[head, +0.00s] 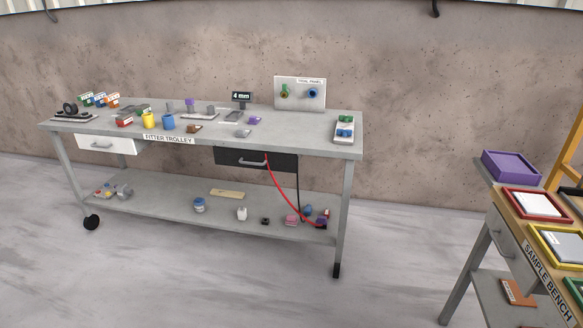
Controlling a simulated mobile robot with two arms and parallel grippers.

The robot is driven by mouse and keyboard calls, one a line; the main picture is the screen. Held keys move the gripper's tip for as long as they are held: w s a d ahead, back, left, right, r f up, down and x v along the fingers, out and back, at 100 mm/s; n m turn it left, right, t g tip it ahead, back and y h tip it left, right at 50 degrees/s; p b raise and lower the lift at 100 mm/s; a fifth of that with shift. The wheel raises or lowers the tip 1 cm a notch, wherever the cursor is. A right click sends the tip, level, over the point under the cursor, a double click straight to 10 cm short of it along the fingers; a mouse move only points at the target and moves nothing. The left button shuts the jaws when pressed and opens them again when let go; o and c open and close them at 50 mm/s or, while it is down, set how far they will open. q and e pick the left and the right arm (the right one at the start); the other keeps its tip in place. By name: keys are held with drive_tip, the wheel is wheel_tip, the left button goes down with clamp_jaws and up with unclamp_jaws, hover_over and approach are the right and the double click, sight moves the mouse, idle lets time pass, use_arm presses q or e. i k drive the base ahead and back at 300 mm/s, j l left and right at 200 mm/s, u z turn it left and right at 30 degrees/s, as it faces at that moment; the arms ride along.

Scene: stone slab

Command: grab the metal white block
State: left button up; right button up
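No block that I can surely call the metal white block stands out in the head view. A small white object (242,214) sits on the trolley's lower shelf; it is too small to tell its material. A white flat piece (537,204) lies in a red-rimmed tray (507,205) on the sample bench at the right. Neither of my grippers shows in this view.
The fitter trolley (300,140) stands against the wall, its top crowded with small parts. A red cable (275,183) hangs from its dark drawer (257,159). The sample bench (520,230) holds a purple bin (511,167). Open floor (400,240) lies between them.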

sight(242, 213)
drive_tip(key=i+l+u, duration=0.75)
drive_tip(key=i+j+z, duration=0.1)
drive_tip(key=z, duration=0.3)
drive_tip(key=i+j+z, duration=0.1)
drive_tip(key=z, duration=0.3)
